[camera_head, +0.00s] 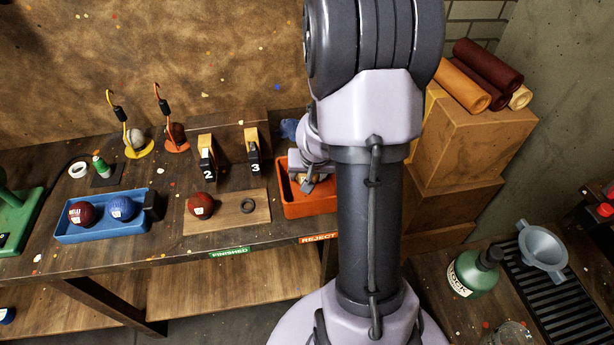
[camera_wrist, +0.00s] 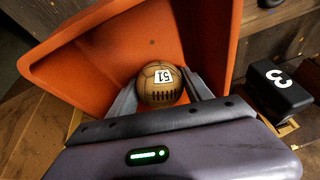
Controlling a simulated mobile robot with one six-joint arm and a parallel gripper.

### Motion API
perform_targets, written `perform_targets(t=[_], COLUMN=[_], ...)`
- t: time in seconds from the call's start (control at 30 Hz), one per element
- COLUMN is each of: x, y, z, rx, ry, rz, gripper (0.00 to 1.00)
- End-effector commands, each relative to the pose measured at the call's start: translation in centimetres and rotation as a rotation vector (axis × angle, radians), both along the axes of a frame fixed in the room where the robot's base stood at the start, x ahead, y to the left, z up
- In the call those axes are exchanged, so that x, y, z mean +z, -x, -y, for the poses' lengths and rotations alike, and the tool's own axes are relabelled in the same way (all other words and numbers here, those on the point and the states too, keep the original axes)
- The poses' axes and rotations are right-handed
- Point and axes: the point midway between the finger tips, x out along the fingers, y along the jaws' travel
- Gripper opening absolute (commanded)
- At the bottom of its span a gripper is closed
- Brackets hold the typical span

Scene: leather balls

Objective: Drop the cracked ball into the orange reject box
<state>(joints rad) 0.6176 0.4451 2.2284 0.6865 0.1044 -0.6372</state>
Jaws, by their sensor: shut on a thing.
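The orange reject box (camera_head: 306,205) stands on the bench in the head view, partly hidden behind my arm. Its inside wall fills the upper part of the wrist view (camera_wrist: 80,62). A brown ball (camera_wrist: 160,82) with a white tag reading 51 and a row of dark stitch-like marks sits between my two fingers. I cannot tell whether those marks are a crack. My gripper (camera_wrist: 161,92) is shut on this ball, over or inside the box opening. In the head view my gripper (camera_head: 309,184) is at the box, and the ball is mostly hidden.
A blue tray (camera_head: 105,230) holds a red ball and a blue ball. A wooden board (camera_head: 230,218) left of the box carries a red ball (camera_head: 201,205) and a dark ring. Numbered stands 2 (camera_head: 208,165) and 3 (camera_head: 254,160) are behind the board.

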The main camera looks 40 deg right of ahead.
Motion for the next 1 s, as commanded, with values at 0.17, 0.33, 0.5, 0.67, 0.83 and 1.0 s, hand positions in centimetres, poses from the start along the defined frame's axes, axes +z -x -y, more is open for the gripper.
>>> perform_targets(t=[0.17,0.33,0.5,0.67,0.83,1.0], x=[-0.3,-0.3,-0.3,1.7,6.7,10.1], y=[0.0,0.0,0.0,0.4,2.1,3.6], z=[0.0,0.0,0.0,-0.2,-1.0,-1.8], rx=[-0.001,-0.001,-0.001,-0.001,0.000,0.000], ry=[0.000,0.000,0.000,0.000,0.002,0.001], rz=[0.000,0.000,0.000,0.001,0.002,0.001], gripper=[0.70,0.80,0.80,0.80,0.80,0.80])
